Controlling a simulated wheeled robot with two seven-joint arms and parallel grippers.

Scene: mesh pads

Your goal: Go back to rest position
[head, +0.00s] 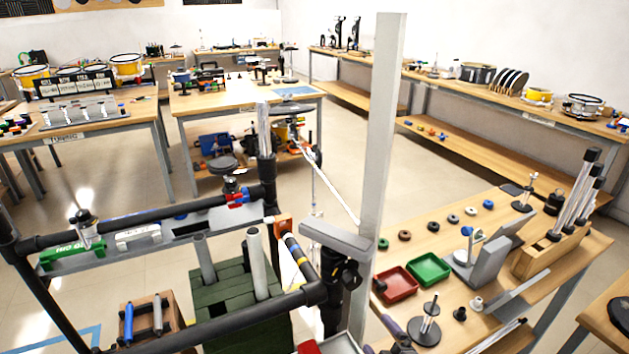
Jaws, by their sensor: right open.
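My right gripper (343,272) is the dark shape below the horizontal grey bar, as far as I can make it out. It is open, and I see nothing held in it. It stands near the left edge of the right-hand table (456,312), beside the corner of a black tube frame (212,327). Dark parts around it blend together, so its fingers are hard to separate. My left gripper is not in view. No mesh pads can be clearly identified.
A tall grey post (383,120) rises beside the right gripper. The right-hand table bears a red tray (398,284), a green tray (428,268), several small rings and a rod holder. A green block crate (215,300) stands inside the frame. Open floor lies behind.

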